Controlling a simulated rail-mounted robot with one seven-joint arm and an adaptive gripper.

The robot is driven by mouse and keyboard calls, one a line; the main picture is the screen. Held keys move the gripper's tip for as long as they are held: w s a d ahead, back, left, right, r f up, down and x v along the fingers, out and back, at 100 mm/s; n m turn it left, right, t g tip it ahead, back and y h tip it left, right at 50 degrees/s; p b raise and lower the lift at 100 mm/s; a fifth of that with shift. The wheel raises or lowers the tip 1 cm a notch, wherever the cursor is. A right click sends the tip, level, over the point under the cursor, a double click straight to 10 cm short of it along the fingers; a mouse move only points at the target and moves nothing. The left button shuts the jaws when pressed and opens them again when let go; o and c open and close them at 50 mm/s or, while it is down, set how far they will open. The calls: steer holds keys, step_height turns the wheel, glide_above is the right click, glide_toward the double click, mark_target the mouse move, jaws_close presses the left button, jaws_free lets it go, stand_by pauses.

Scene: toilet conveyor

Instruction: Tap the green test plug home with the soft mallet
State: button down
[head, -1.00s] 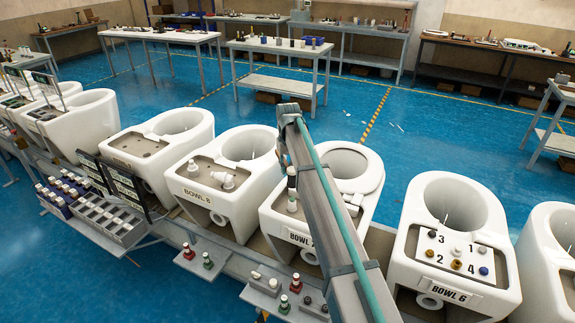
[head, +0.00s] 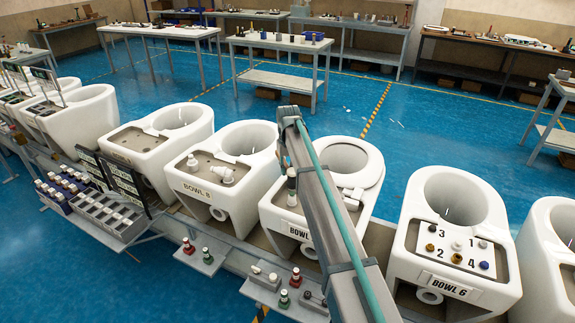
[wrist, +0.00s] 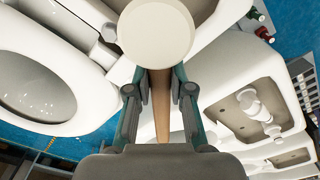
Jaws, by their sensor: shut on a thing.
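My gripper (wrist: 160,96) is shut on the wooden handle (wrist: 161,108) of the mallet in the wrist view. The mallet's round cream head (wrist: 155,30) fills the top middle and hides what lies behind it. Green plug-like pieces stand on the small front shelves: one (head: 207,257) below bowl 8 and one (head: 283,299) below bowl 7.
Bowl 7 (head: 285,225) is partly behind my arm; its seat ring also shows in the wrist view (wrist: 85,72). Bowl 8 (head: 188,181) has white fittings on its deck. Bowl 6 (head: 406,240) carries a numbered plate with knobs. Red pieces (head: 296,277) stand beside the green ones.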

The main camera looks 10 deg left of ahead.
step_height(320, 180, down, 3)
steer(key=shift+w+f, duration=0.1)
steer(key=shift+r+p, duration=0.95)
steer(key=shift+r, duration=1.55)
